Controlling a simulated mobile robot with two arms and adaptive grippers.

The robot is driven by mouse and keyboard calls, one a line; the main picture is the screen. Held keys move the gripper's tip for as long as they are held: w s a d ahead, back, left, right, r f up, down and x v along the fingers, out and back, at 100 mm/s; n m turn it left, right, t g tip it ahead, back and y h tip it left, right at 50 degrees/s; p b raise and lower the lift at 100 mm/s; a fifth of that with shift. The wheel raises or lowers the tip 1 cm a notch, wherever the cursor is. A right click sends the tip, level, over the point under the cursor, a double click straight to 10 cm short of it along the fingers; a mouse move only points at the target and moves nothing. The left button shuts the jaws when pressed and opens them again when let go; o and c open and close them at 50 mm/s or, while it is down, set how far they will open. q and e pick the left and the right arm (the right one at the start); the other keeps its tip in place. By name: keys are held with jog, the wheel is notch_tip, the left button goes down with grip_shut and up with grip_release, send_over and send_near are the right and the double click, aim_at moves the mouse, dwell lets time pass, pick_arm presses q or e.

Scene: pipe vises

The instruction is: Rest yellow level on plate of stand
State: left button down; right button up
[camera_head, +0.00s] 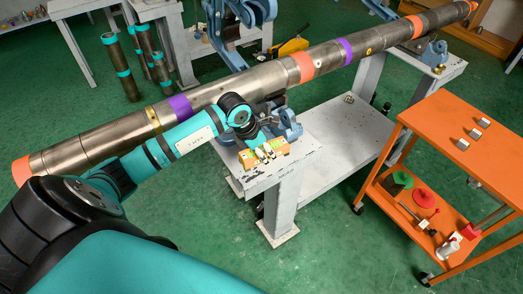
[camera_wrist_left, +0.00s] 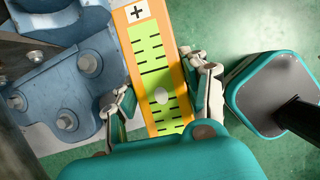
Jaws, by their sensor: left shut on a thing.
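The yellow level (camera_head: 277,149) is a short yellow-orange bar with a lime-green scale and a plus mark, clear in the left wrist view (camera_wrist_left: 150,62). My left gripper (camera_head: 262,153) is shut on it, with one finger along each long side; the fingers also show in the left wrist view (camera_wrist_left: 158,92). The level is at the front left edge of the stand's pale grey plate (camera_head: 302,132), beside the blue vise (camera_head: 287,123). Green floor shows beside it in the wrist view. I cannot tell whether it touches the plate. My right gripper is not in view.
A long steel pipe (camera_head: 235,88) with purple and orange bands lies across the vises, just behind my left gripper. Bolted blue vise parts (camera_wrist_left: 75,75) are close left of the level. An orange cart (camera_head: 440,135) stands at the right. The plate's right part is bare.

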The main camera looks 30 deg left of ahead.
pick_arm(q)
jog(key=shift+w+a+f+n, duration=0.1)
jog(key=shift+a+n, duration=0.5)
jog(key=shift+a, duration=0.1)
jog(key=shift+f, duration=0.15)
jog(key=b, duration=0.5)
send_over(265, 171)
jog(key=s, duration=0.1)
jog(key=f, duration=0.6)
jog(key=shift+a+f, duration=0.15)
jog(key=shift+a, duration=0.2)
jog(key=shift+f+b, duration=0.5)
jog(key=shift+f, duration=0.25)
jog(key=shift+f+b, duration=0.3)
jog(key=shift+b, duration=0.1)
jog(key=c, duration=0.6)
grip_release()
jog(key=shift+s+y, duration=0.1)
jog(key=shift+y, duration=0.2)
